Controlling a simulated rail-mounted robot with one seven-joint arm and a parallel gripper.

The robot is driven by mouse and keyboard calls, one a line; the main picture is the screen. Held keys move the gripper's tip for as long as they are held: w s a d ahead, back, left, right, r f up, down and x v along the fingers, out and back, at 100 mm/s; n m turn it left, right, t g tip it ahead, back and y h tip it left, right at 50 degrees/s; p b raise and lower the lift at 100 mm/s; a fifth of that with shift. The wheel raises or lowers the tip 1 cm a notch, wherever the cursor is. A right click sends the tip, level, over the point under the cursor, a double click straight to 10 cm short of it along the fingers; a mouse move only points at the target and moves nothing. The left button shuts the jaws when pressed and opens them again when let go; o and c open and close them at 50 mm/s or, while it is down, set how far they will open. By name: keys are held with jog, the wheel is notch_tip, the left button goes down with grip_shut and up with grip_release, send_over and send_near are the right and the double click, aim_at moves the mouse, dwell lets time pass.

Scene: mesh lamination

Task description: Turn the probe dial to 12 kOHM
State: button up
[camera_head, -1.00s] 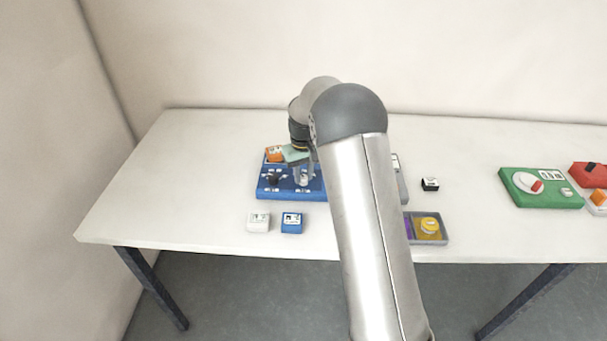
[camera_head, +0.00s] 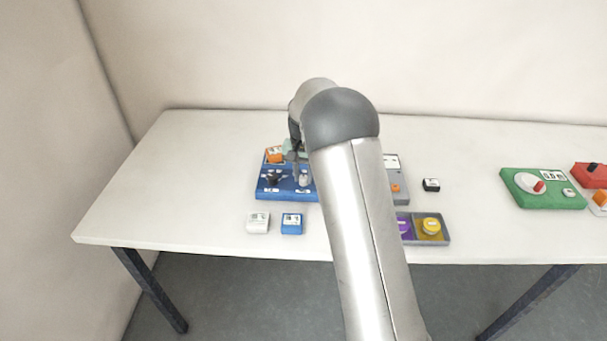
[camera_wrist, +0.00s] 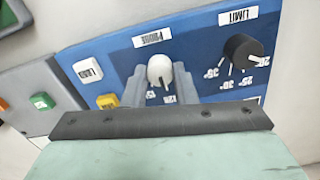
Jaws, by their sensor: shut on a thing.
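The white probe dial (camera_wrist: 160,70) sits on the blue panel (camera_wrist: 115,62) under a label that looks like PROBE. My gripper (camera_wrist: 160,88) has one finger on each side of the dial and is shut on it. Thin dark marks show on the dial's lower side. Part of its scale lies behind the gripper, and the values are too small to read surely. In the head view the blue panel (camera_head: 268,193) is at the table's left middle, with the white dial (camera_head: 305,180) near my gripper. The black LIMIT dial (camera_wrist: 243,47) is to the right in the wrist view.
A grey box (camera_head: 396,176) and a two-part tray (camera_head: 446,239) stand right of my arm. A white block (camera_head: 258,223) and a blue block (camera_head: 291,223) lie in front of the panel. A black block (camera_head: 431,185) and a green panel (camera_head: 543,200) are farther right.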

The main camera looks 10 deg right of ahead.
aim_at(304, 177)
jog(key=shift+r, duration=0.1)
dwell(0.4)
jog(key=o, duration=1)
notch_tip(304, 177, up, 17)
jog(key=shift+r+b, duration=0.2)
jog(key=shift+b, duration=0.25)
jog(key=shift+s, duration=0.1)
